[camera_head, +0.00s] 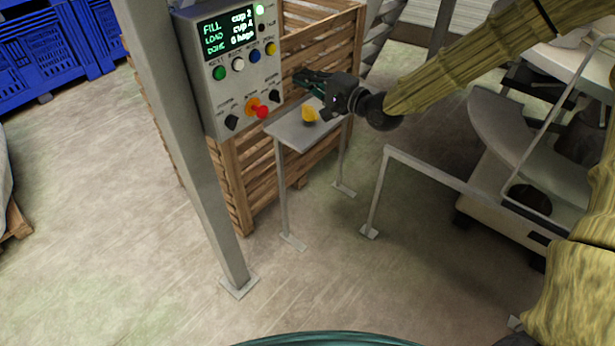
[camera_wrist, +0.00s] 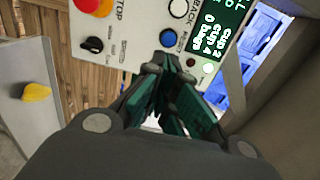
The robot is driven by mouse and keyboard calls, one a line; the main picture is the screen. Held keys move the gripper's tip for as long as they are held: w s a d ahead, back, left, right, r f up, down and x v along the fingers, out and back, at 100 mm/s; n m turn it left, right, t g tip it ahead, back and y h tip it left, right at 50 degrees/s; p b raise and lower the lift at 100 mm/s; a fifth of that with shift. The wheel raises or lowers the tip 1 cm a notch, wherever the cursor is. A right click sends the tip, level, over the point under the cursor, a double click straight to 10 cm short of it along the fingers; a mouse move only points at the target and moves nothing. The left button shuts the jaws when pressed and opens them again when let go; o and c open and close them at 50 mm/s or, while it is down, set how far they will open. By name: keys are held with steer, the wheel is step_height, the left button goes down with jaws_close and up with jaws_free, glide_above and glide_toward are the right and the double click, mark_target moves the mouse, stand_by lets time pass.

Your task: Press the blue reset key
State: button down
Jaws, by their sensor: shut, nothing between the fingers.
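The blue reset key (camera_head: 254,56) is a round button on the grey control panel (camera_head: 210,108), between a white key (camera_head: 238,64) and a yellow key (camera_head: 270,47). In the wrist view the blue key (camera_wrist: 168,38) shows just beyond my fingertips, with a partly hidden label beside it. My gripper (camera_head: 298,79) is shut and empty, with green fingers pointing toward the panel from its right side. In the wrist view the gripper's tips (camera_wrist: 162,66) lie just below the blue key in the picture. I see no contact with it. The yellow key is hidden there.
A green key (camera_head: 219,73), a red stop button (camera_head: 262,112) and black knobs (camera_head: 232,122) share the panel. A lit screen (camera_head: 229,32) is above. A small shelf (camera_head: 290,128) with a yellow object (camera_head: 309,114) stands below my gripper. A wooden crate (camera_head: 246,190) is behind.

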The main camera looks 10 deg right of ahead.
steer(key=s+a+f+n+g+h+b, duration=0.1)
steer(key=s+f, duration=0.3)
steer(key=f, duration=0.8)
steer(key=s+a+f+n+g+h+b, duration=0.1)
steer(key=s+f+g+h+b, duration=0.1)
steer(key=f, duration=1.1)
steer(key=shift+s+g, duration=0.5)
steer(key=shift+s, duration=0.85)
steer(key=s+f+n+g+h, duration=0.2)
steer(key=s+f+g, duration=0.1)
steer(key=s+f, duration=0.75)
steer(key=s+d+f+n+g+h, duration=0.2)
steer(key=s+f, duration=0.3)
steer(key=s, duration=0.4)
steer(key=s+d+f+n+g+h, duration=0.1)
steer(key=s+d+f+n+g, duration=0.1)
steer(key=s+f, duration=0.4)
steer(key=s+d+f+n+g+h, duration=0.2)
steer(key=s+f, duration=0.3)
steer(key=s, duration=0.9)
steer(key=shift+s+d+f+g+h, duration=0.15)
steer(key=shift+s+f+g+h, duration=0.15)
steer(key=shift+g, duration=0.5)
steer(key=shift+w, duration=0.1)
